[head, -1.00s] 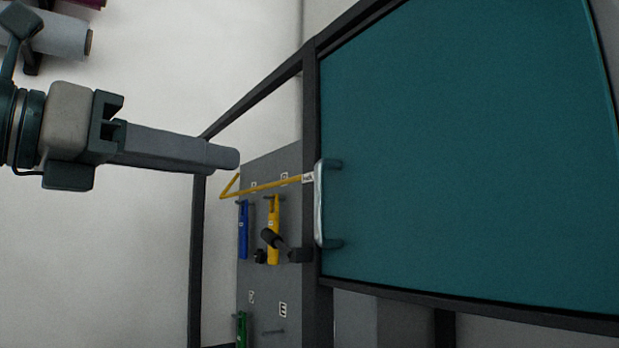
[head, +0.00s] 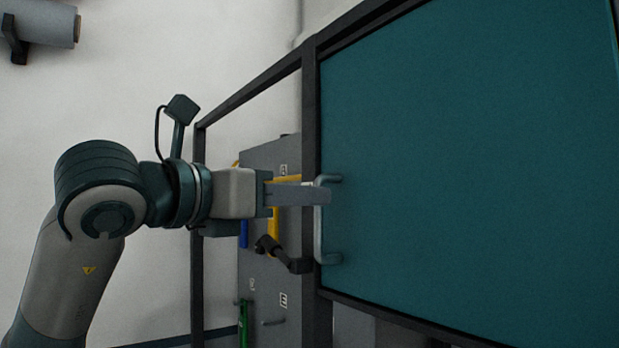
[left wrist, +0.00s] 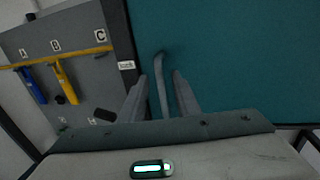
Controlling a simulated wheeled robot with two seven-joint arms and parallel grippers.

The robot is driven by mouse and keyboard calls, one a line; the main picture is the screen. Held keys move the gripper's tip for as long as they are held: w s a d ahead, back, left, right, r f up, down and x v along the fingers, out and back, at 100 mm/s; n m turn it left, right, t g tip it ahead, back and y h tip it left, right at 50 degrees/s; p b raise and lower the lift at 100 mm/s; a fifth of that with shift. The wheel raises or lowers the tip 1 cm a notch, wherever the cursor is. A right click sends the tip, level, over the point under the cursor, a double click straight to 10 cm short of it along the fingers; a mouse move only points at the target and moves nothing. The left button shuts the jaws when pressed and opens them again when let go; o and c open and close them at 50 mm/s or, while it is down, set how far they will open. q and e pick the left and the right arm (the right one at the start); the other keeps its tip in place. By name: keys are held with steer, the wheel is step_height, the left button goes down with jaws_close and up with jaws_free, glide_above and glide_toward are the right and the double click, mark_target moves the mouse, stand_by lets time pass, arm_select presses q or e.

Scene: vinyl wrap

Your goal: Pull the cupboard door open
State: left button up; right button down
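The cupboard door is a large flat teal panel (head: 465,160) in a dark frame, and it looks closed. It also fills the upper right of the left wrist view (left wrist: 240,60). Its upright metal bar handle (head: 319,240) is near the door's left edge. My left gripper (head: 322,193) reaches in from the left at the handle's upper part. In the left wrist view its two fingers (left wrist: 160,78) stand on either side of the handle (left wrist: 162,88), with narrow gaps visible, so it is open around the bar. My right gripper is not in view.
Left of the door is a grey board (head: 265,315) with a yellow rail, blue, yellow and green tools and letter labels. A dark lever-like part (head: 280,254) sticks out beside the door frame (head: 311,120). A grey roll (head: 45,22) hangs at the upper left wall.

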arm_select(q)
steer(key=shift+p+x, duration=0.35)
steer(key=shift+x, duration=0.8)
jaws_close()
